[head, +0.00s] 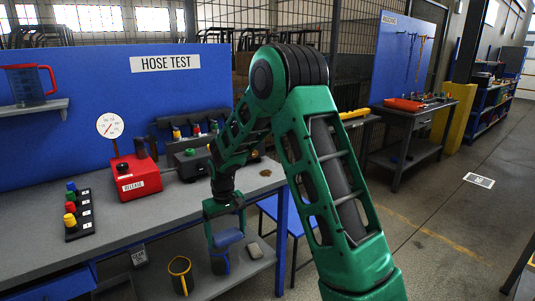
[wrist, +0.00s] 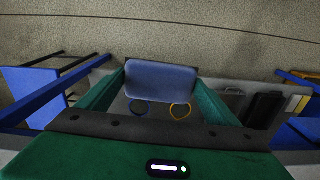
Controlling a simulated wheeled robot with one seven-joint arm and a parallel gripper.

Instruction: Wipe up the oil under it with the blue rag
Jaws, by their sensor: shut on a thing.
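My gripper (head: 227,236) is in front of the grey bench, low near its front edge. It is shut on a flat blue rag (head: 229,238), which also shows between the two green fingers in the wrist view (wrist: 160,82). A small brown patch (head: 265,172), perhaps oil, lies on the bench top near its right end. A red box marked RELEASE (head: 138,178) with a round gauge (head: 110,126) stands on the bench. I see no clear oil under the red box.
A row of coloured knobs (head: 72,212) stands at the left. A blue stool (head: 285,214) is beside the bench. Floor at right is open.

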